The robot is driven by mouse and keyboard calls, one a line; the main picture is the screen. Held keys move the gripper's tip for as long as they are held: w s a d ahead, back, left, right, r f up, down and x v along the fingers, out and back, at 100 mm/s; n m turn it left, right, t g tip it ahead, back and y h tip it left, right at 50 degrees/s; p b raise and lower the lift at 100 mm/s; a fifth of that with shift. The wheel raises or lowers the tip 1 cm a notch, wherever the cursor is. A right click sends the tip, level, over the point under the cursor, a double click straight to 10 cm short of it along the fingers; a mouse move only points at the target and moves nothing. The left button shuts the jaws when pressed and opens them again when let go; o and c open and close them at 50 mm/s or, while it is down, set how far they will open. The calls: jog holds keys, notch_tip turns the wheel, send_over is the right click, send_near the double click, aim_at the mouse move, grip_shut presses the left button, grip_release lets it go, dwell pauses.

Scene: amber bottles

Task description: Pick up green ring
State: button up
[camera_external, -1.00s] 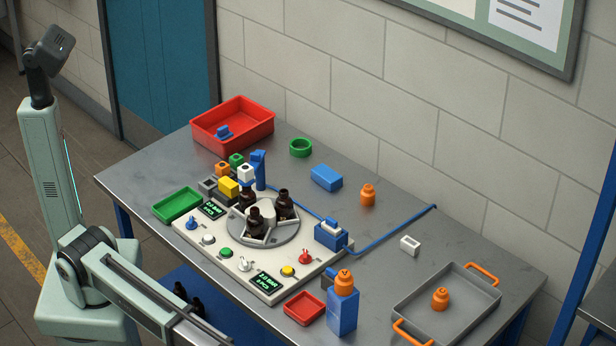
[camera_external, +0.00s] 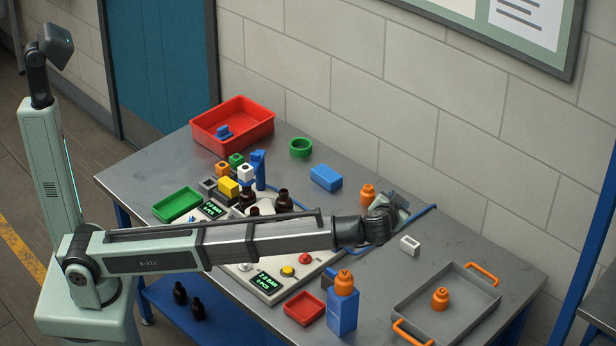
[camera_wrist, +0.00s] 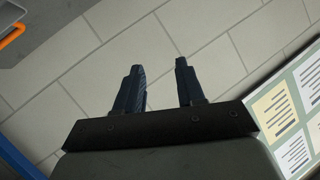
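The green ring (camera_external: 301,147) lies on the grey table near its back edge, right of the red bin. My arm reaches across the table, and its wrist is at the back right, near an orange bottle. The ring does not show in the wrist view.
A red bin (camera_external: 268,125), a blue block (camera_external: 326,177) and an orange bottle (camera_external: 367,193) stand around the ring. A blue upright part (camera_external: 259,170) stands in front of it. A grey tray (camera_external: 410,307) with orange handles is at the right. The table beside the ring is clear.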

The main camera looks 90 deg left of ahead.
jog(key=s+a+n+g+h, duration=0.1)
jog(key=s+a+n+g, duration=0.2)
jog(key=a, duration=1.1)
jog(key=s+a+n+g+h, duration=0.1)
jog(key=s+a+g, duration=0.3)
jog(key=a, duration=1)
jog(key=s+a+f+n+t+h, duration=0.15)
jog(key=s+a+f+h, duration=0.25)
jog(key=s+a, duration=0.5)
jog(key=s+a+f+n+h, duration=0.25)
jog(key=s+a+f, duration=0.2)
jog(key=a, duration=0.85)
jog(key=s+a+f+n+t+h, duration=0.1)
jog(key=s+a+f+h, duration=0.25)
jog(key=s+a, duration=0.6)
jog(key=shift+g+h, duration=0.25)
jog(key=shift+h, duration=0.15)
jog(key=f, duration=0.2)
jog(key=w+a+f, duration=0.1)
jog(key=f, duration=0.4)
jog(key=shift+w+a+f, duration=0.2)
jog(key=shift+a, duration=0.05)
jog(key=shift+w+d+f, duration=0.1)
jog(key=shift+d+f, duration=0.05)
jog(key=shift+f, duration=1.2)
jog(key=shift+d+f, duration=0.15)
jog(key=shift+f, duration=1.2)
grip_shut()
